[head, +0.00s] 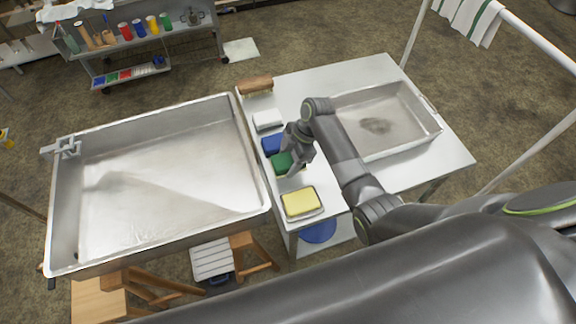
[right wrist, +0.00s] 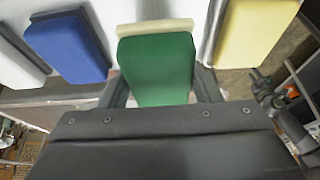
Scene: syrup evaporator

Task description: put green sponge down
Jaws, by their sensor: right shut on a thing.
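The green sponge (head: 283,163) is at the left edge of the white table, between a blue sponge (head: 272,144) and a yellow sponge (head: 298,202). My right gripper (head: 297,163) is over it and shut on it. In the right wrist view the green sponge (right wrist: 157,68) sits between the two fingers (right wrist: 160,90), with a pale cream edge showing at its far end. Whether it touches the table surface I cannot tell. My left gripper is not in view.
A white sponge (head: 267,120) and a wooden brush (head: 255,86) lie farther back in the same row. A large metal pan (head: 160,180) stands to the left. A metal basin (head: 385,125) is set in the table (head: 345,77) at right.

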